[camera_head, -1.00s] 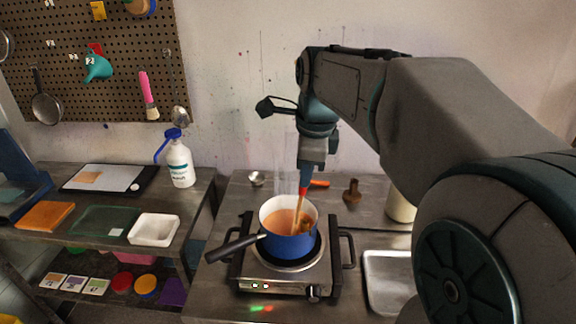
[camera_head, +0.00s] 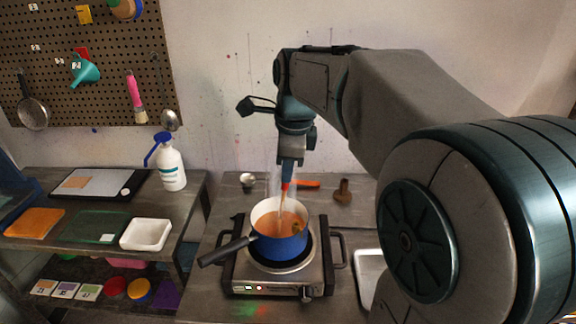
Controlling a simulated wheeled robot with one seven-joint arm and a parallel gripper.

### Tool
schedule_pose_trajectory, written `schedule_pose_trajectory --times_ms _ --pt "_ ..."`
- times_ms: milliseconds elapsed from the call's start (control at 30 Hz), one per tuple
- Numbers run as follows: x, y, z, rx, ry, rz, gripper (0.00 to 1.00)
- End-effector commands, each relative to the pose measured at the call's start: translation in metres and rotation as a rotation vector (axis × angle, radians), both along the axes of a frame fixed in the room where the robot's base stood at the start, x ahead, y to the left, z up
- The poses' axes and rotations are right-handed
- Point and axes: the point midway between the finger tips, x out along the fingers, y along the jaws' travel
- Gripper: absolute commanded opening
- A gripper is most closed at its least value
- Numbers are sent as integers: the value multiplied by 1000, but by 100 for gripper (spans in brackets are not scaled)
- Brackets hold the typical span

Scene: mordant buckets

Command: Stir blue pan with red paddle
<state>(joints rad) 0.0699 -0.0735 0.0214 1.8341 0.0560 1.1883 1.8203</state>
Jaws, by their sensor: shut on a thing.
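The blue pan (camera_head: 279,247) stands on a small steel hotplate (camera_head: 272,283), its black handle pointing left and toward me. Its inside is pale, with orange-brown liquid (camera_head: 268,225) in it. My gripper (camera_head: 289,180) is above the pan, pointing down and shut on the red paddle (camera_head: 285,186). The paddle's red part shows just under the jaws, and its tan shaft slants down into the liquid. The paddle's lower end is hidden in the liquid.
Behind the hotplate are a small metal cup (camera_head: 247,181), an orange-handled tool (camera_head: 306,184) and a brown object (camera_head: 343,191).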

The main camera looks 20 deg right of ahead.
Motion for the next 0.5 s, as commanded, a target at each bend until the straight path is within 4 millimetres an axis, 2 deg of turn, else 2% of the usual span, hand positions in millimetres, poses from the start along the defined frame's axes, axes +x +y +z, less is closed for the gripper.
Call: schedule_pose_trajectory --times_ms 500 --pt "-9 -3 48 0 -1 0 0"
